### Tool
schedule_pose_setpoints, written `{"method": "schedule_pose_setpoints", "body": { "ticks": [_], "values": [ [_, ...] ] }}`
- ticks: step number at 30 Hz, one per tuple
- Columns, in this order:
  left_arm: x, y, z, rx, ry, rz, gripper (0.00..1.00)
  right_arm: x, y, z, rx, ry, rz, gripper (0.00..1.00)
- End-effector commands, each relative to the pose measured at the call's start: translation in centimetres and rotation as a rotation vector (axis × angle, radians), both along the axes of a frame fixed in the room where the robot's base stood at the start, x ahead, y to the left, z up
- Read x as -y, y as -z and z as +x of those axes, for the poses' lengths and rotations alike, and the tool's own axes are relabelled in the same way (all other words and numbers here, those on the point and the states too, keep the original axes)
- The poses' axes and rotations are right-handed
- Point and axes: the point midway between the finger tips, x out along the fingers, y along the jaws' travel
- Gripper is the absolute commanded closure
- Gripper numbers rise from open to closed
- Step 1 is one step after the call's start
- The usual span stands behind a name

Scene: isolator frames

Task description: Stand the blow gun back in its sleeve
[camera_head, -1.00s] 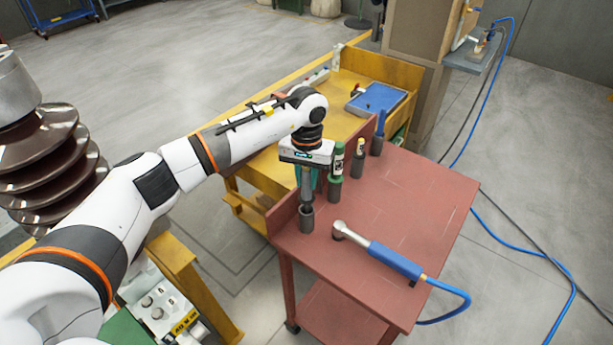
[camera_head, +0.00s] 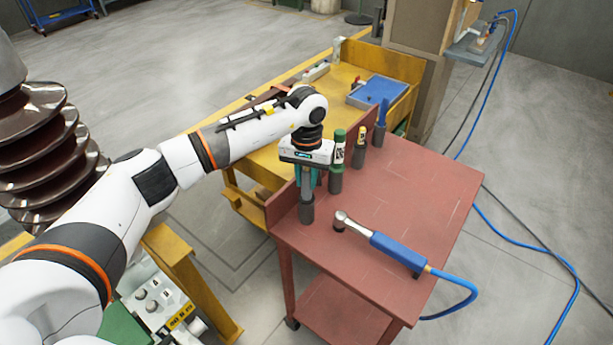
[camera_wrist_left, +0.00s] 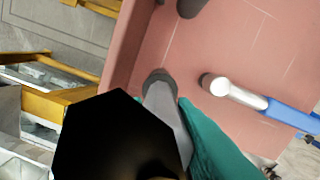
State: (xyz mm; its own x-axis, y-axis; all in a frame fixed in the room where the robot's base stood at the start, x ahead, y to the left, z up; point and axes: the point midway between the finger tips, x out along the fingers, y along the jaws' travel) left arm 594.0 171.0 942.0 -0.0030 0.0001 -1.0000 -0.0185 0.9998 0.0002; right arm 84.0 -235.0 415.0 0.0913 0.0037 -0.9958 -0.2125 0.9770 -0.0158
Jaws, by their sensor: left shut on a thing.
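My left gripper (camera_head: 307,172) is shut on a grey tool, which I take to be the blow gun (camera_wrist_left: 168,118). It is held roughly upright with its lower end at the mouth of a dark grey sleeve (camera_head: 307,213) at the left edge of the red table. The sleeve also shows in the left wrist view (camera_wrist_left: 157,76). How deep the tool sits in it is hidden. In the wrist view a black shape and a teal finger cover much of the tool. My right gripper is not in view.
A blue-handled ratchet-like tool (camera_head: 398,250) with a blue hose lies on the red table (camera_head: 410,190). Other sleeves hold a green bottle-like item (camera_head: 339,150), a yellow-topped one (camera_head: 360,138) and a blue one (camera_head: 382,115). A yellow bench (camera_head: 345,75) stands behind.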

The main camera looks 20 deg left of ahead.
Motion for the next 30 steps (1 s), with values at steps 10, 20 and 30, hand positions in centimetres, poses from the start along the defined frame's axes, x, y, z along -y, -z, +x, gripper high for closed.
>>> {"method": "schedule_pose_setpoints", "body": {
  "ticks": [10, 20, 30],
  "values": [
    [0.0, -0.1, 0.0, 0.001, 0.000, 0.000, 0.53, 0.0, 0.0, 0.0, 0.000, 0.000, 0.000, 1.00],
    [0.0, -0.2, 0.0, 0.001, 0.000, 0.000, 0.51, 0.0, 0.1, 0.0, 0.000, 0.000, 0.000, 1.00],
    [0.0, -5.7, 0.2, 0.007, 0.001, 0.000, 0.51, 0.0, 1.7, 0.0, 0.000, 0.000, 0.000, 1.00]
  ]
}}
